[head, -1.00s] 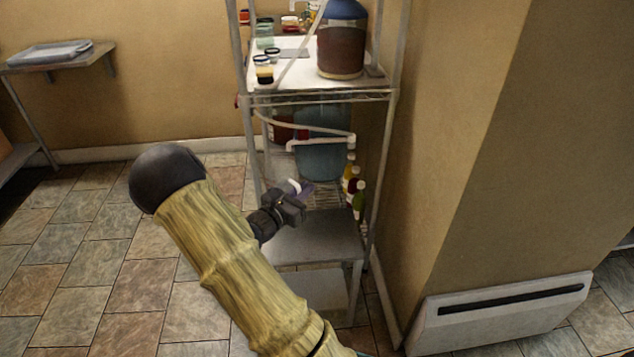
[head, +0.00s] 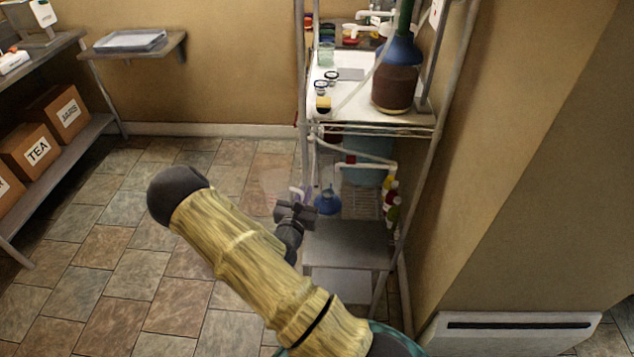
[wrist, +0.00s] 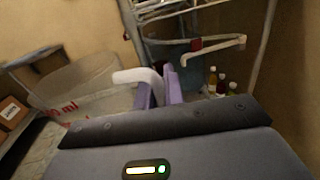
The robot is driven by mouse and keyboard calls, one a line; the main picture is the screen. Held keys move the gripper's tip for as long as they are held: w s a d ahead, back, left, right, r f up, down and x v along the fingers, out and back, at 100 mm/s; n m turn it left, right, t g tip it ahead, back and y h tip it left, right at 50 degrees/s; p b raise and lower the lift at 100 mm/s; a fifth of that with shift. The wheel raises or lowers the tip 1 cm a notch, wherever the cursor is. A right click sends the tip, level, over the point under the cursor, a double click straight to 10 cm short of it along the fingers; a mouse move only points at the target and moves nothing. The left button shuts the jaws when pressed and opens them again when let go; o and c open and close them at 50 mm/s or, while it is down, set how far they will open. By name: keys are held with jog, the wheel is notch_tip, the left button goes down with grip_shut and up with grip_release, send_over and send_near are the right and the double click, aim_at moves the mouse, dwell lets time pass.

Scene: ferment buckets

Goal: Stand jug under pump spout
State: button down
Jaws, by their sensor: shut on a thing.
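My gripper (head: 299,194) is shut on the white handle (wrist: 140,77) of a clear jug. The see-through jug (wrist: 80,88) fills the left of the wrist view, with red "ml" marking on its side; in the head view it is a faint shape (head: 280,182) left of the rack. My purple fingers (wrist: 160,88) close at the handle. A white pipe (head: 368,164) with a bent end, apparently the pump spout, crosses the rack's middle level; it also shows in the wrist view (wrist: 213,46), ahead and right of the jug. The jug is apart from it.
The metal rack (head: 304,100) has a low grey step (head: 346,240) before it. A blue funnel-like thing (head: 327,203) and several bottles (head: 391,199) stand on its lower level. A brown-filled demijohn (head: 397,88) is above. A wall (head: 530,190) bounds the right; the left floor is clear.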

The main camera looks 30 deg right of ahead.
jog(key=s+a+r+n+t+y+p, duration=0.4)
jog(key=a+r+n+y+p, duration=0.4)
jog(key=p, duration=1.6)
jog(key=s+a+r+y, duration=0.1)
jog(key=a+r+y, duration=0.2)
jog(key=a+y, duration=0.1)
jog(key=shift+s+a+r+t, duration=0.2)
jog(key=shift+a+t, duration=0.1)
